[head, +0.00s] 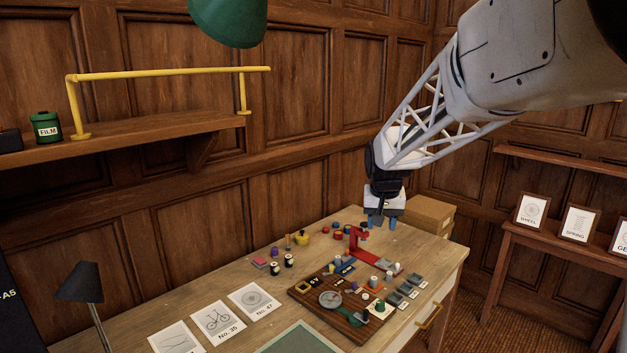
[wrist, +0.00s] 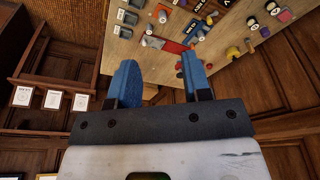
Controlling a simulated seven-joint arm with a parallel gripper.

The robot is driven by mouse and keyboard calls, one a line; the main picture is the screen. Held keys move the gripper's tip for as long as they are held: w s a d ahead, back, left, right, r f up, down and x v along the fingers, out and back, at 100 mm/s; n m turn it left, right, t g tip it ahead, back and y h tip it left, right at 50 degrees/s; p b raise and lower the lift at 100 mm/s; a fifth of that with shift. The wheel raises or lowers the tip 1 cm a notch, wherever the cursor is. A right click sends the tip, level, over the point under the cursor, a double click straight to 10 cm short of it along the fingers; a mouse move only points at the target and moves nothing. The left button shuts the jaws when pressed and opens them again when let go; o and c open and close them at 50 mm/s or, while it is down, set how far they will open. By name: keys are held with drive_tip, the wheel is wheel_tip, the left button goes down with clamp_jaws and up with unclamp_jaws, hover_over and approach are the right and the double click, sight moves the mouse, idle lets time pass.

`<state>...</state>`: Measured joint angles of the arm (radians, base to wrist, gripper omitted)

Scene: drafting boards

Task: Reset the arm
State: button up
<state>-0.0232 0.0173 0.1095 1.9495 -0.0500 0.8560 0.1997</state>
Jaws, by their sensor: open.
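My gripper (head: 382,222) hangs from the arm above the far right part of the wooden table (head: 190,290), behind the red stand (head: 357,243). In the wrist view my gripper (wrist: 158,82) shows two blue fingers spread apart with nothing between them. The fingers look clear of the table and of the small parts on it. The arm reaches in from the upper right of the head view.
A dark wooden board (head: 300,292) with several small parts lies on the table. Drawing cards (head: 217,322) lie at left. A cardboard box (head: 428,214) stands behind my gripper. A shelf with a yellow rail (head: 165,73) is on the left wall; a green lamp shade hangs above.

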drive_tip(key=s+d+f+n, duration=0.1)
drive_tip(key=s+f, duration=0.1)
drive_tip(key=s, duration=3.9)
drive_tip(key=shift+d, duration=0.2)
drive_tip(key=shift+w+r, duration=0.1)
drive_tip(key=shift+w, duration=0.1)
drive_tip(key=w+a+r+m+g, duration=0.1)
drive_tip(key=w+r, duration=0.1)
drive_tip(key=w, duration=1.7)
drive_tip(key=w+a+r, duration=0.1)
drive_tip(key=w+r, duration=0.1)
drive_tip(key=w, duration=1.7)
drive_tip(key=shift+m+g, duration=0.7)
drive_tip(key=w+a+f, duration=0.1)
drive_tip(key=w+f, duration=0.7)
drive_tip(key=w, duration=0.3)
drive_tip(key=w+a+f, duration=0.1)
drive_tip(key=w+f, duration=0.7)
drive_tip(key=w, duration=0.4)
drive_tip(key=w+a+f, duration=0.1)
drive_tip(key=w+f, duration=0.7)
drive_tip(key=w, duration=0.4)
drive_tip(key=shift+w+a, duration=0.15)
drive_tip(key=shift+w, duration=0.1)
drive_tip(key=shift+w+f, duration=0.35)
drive_tip(key=shift+f, duration=0.1)
